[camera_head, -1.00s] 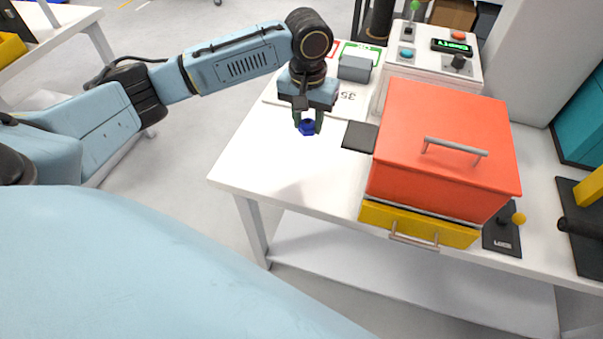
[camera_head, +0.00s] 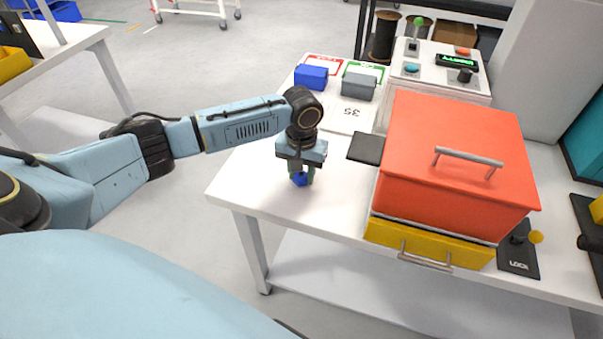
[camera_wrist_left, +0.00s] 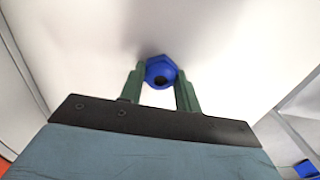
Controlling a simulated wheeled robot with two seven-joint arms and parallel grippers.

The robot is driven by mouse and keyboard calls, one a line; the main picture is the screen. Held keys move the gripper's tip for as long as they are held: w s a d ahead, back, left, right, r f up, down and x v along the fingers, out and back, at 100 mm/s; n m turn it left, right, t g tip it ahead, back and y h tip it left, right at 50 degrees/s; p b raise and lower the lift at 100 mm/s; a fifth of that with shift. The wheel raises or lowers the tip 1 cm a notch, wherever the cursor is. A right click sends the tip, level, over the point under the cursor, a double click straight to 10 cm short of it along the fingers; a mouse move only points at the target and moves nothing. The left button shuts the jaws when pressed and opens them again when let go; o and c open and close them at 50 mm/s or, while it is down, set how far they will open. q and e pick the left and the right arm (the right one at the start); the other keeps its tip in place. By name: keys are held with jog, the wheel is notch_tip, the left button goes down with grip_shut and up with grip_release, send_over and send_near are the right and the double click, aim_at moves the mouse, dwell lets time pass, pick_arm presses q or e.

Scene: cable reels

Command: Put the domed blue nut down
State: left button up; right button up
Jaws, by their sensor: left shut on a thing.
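The domed blue nut (camera_head: 299,179) is between the fingers of my left gripper (camera_head: 302,176), over the front left part of the white table (camera_head: 250,185). In the left wrist view the blue nut (camera_wrist_left: 161,71) sits between the tips of the two green fingers (camera_wrist_left: 160,85), with a dark hole facing the camera. My left gripper is shut on it and points down. The nut is low, close to the tabletop; I cannot tell whether it touches. My right gripper is not in view.
A red box (camera_head: 455,140) with a yellow drawer (camera_head: 425,243) stands right of my left gripper. A dark pad (camera_head: 366,148) lies beside it. Blue (camera_head: 311,77) and grey (camera_head: 358,86) blocks and a control panel (camera_head: 440,68) are behind. The tabletop around the nut is clear.

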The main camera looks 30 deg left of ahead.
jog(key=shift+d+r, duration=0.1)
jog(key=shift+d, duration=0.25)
pick_arm(q)
jog(key=shift+f, duration=0.2)
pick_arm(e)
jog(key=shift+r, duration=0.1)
